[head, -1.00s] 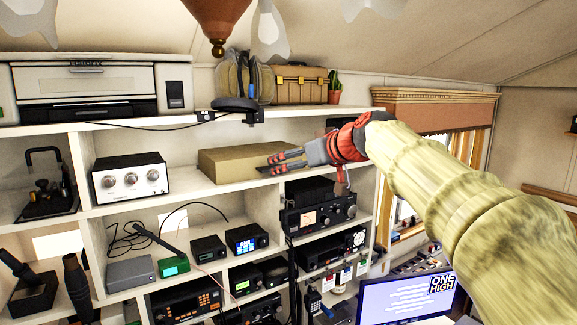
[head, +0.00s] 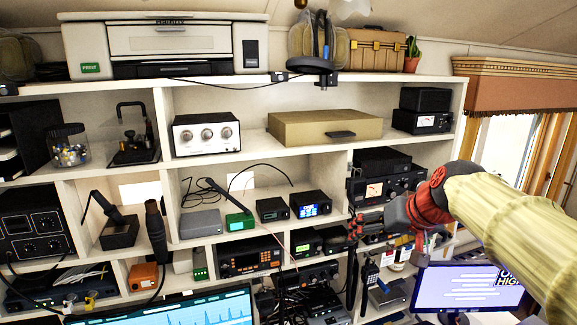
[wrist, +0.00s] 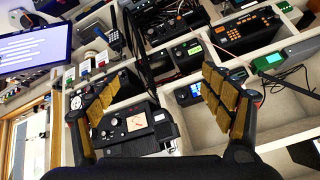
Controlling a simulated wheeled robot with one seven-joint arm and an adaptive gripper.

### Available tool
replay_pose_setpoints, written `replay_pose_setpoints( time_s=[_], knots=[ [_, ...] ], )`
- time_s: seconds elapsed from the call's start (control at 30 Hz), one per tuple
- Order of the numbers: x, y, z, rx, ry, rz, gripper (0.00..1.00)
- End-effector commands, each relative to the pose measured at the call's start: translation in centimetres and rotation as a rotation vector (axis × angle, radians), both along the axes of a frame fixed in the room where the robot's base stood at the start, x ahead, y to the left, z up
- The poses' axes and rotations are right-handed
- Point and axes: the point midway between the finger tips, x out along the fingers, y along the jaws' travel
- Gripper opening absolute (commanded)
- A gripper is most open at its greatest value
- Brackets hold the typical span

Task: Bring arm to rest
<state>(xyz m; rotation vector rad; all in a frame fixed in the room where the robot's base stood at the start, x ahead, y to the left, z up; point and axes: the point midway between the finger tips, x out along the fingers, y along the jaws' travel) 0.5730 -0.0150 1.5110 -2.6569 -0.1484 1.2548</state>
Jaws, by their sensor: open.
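My gripper (head: 356,228) is at the right of the head view, at the end of my sleeved arm, in front of the lower right cubbies. In the wrist view my gripper (wrist: 168,100) shows its two padded fingers spread wide, with nothing between them. Behind the fingers are radios, including one with a lit dial (wrist: 136,122), which also shows in the head view (head: 374,190). My gripper appears apart from the shelf, though the exact gap is hard to tell.
The white shelf unit (head: 255,150) holds a tan box (head: 325,128), a white three-knob unit (head: 206,134) and several radios. A monitor (head: 468,288) stands below my arm at the right. Another screen (head: 165,308) is at the bottom left. A window (head: 505,145) is at the right.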

Motion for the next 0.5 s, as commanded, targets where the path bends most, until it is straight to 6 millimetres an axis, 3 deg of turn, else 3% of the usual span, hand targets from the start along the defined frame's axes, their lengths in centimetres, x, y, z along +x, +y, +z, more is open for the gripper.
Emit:
replay_pose_setpoints(
  time_s=[0.03,0.1,0.5],
  knots=[
    [-2.5,0.2,-3.2,-0.009,0.043,-0.012,0.81],
    [-5.9,0.3,-6.8,-0.026,0.099,-0.032,0.81],
    [-24.7,0.3,-26.4,-0.196,0.276,-0.035,0.81]
  ],
)
